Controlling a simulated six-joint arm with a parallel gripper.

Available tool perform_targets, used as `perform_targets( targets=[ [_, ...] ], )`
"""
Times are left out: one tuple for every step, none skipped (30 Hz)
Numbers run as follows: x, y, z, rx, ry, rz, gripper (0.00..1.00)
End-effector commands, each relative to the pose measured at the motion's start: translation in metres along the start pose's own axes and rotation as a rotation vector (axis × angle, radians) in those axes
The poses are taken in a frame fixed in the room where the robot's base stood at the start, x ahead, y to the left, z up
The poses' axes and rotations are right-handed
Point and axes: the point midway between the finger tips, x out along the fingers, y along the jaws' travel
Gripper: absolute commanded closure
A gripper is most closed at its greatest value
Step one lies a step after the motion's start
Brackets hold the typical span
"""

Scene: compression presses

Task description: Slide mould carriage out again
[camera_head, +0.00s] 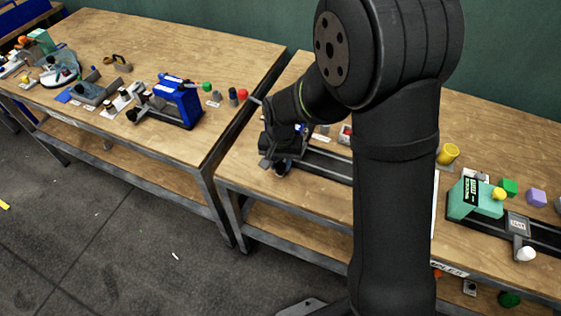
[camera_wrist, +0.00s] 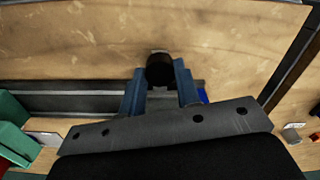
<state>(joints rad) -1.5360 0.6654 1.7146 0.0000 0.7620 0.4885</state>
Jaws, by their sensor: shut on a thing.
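My gripper (camera_head: 277,163) is at the left end of a dark rail (camera_head: 325,164) on the right-hand bench. In the wrist view my gripper (camera_wrist: 160,72) has its two blue fingers closed on a round black knob (camera_wrist: 159,68). This knob looks like the handle of the mould carriage. The knob also shows just below the fingers in the head view (camera_head: 282,171). The carriage body is mostly hidden behind my fingers and palm, so its exact place on the rail (camera_wrist: 70,97) cannot be told. My arm hides the rail's right part in the head view.
A green press (camera_head: 475,200) with a white-knobbed carriage (camera_head: 518,224) stands at the right. A yellow cup (camera_head: 447,153) is behind my arm's right side. A blue press (camera_head: 178,104) stands on the left bench (camera_head: 120,45). Bare wood lies beyond the knob in the wrist view.

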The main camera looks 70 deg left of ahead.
Motion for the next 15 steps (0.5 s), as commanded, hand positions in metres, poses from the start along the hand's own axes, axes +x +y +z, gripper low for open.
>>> perform_targets(
  targets=[
    [0.0,0.001,0.0,0.0,0.0,0.0,1.0],
    [0.0,0.003,0.0,0.001,0.0,0.0,1.0],
    [0.0,0.007,0.001,0.002,0.0,0.0,1.0],
    [-0.001,0.011,0.002,0.003,0.001,0.0,1.0],
    [-0.001,0.017,0.003,0.003,0.001,0.0,1.0],
    [-0.001,0.027,0.006,0.005,0.001,0.0,1.0],
    [-0.001,0.034,0.008,0.006,0.0,0.0,1.0],
    [-0.001,0.043,0.01,0.006,0.0,0.0,1.0],
    [-0.001,0.054,0.013,0.007,0.001,0.0,1.0],
    [-0.001,0.063,0.015,0.007,0.001,0.0,1.0],
    [-0.001,0.07,0.018,0.007,0.0,0.0,1.0],
    [-0.001,0.08,0.02,0.006,0.001,0.0,1.0],
    [-0.001,0.086,0.022,0.006,0.002,0.0,1.0],
    [-0.001,0.092,0.023,0.005,0.002,0.0,1.0],
    [-0.001,0.099,0.025,0.005,0.002,0.0,1.0]
  ],
)
